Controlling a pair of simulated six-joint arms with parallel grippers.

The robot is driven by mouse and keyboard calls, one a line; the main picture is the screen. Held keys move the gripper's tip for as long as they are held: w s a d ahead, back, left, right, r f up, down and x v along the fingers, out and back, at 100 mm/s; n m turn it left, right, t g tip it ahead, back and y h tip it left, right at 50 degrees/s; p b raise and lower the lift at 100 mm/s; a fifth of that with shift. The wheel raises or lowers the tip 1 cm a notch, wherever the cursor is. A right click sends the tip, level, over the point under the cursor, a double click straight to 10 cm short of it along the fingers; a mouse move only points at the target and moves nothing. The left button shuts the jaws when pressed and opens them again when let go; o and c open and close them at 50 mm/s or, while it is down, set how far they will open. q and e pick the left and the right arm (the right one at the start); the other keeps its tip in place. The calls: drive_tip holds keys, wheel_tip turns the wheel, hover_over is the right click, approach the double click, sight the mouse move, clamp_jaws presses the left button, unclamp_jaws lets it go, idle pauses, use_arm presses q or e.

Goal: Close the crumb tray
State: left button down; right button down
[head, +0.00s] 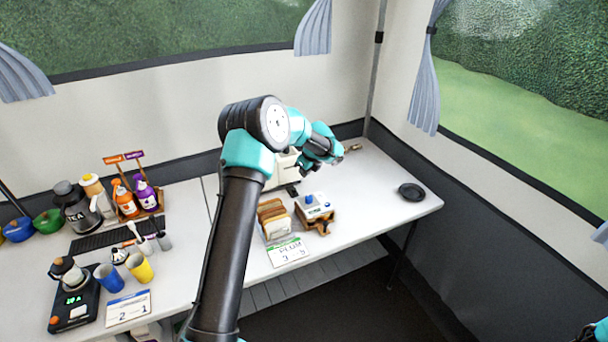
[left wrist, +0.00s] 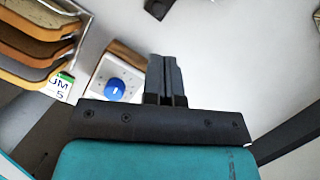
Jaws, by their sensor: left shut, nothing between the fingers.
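A pale boxy body (head: 282,170), which may be the toaster, stands on the right-hand counter, largely hidden behind my left arm. I cannot make out the crumb tray in either view. My left gripper (head: 338,159) is above the back of this counter, to the right of the pale body. In the left wrist view its fingers (left wrist: 165,75) are together with nothing between them. A small dark part (head: 292,190) lies in front of the pale body; I cannot tell what it is. A bit of my right arm, with a dark end (head: 586,334), shows at the bottom right corner.
A wooden block with a blue knob (head: 316,209) and a rack of brown boards (head: 272,217) stand near the front edge, with a PLUM card (head: 289,252). A black round dish (head: 411,192) lies at the right. Counter (head: 375,178) between is clear. Cups and bottles stand left.

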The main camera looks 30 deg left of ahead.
sight(294, 189)
use_arm(q)
drive_tip(key=c, duration=1.6)
unclamp_jaws()
drive_tip(key=shift+w+d+r, duration=0.1)
drive_tip(key=shift+w+r, duration=0.05)
drive_tip(key=shift+r, duration=0.2)
drive_tip(key=o, duration=0.4)
drive_tip(key=r+n, duration=0.1)
drive_tip(key=w+d+r+n, duration=0.1)
drive_tip(key=r+n+g, duration=0.1)
drive_tip(key=r, duration=0.1)
drive_tip(key=shift+w+d+r+y, duration=0.1)
drive_tip(key=shift+w+d+y, duration=0.1)
drive_tip(key=shift+y, duration=0.1)
drive_tip(key=shift+o, duration=1)
drive_tip(key=shift+d+r+n+g, duration=0.1)
drive_tip(key=shift+r+n+g, duration=0.2)
drive_tip(key=shift+r+n, duration=0.1)
drive_tip(key=shift+s, duration=0.1)
drive_tip(key=x, duration=1.7)
drive_tip(key=shift+f, duration=0.25)
drive_tip(key=shift+c, duration=0.4)
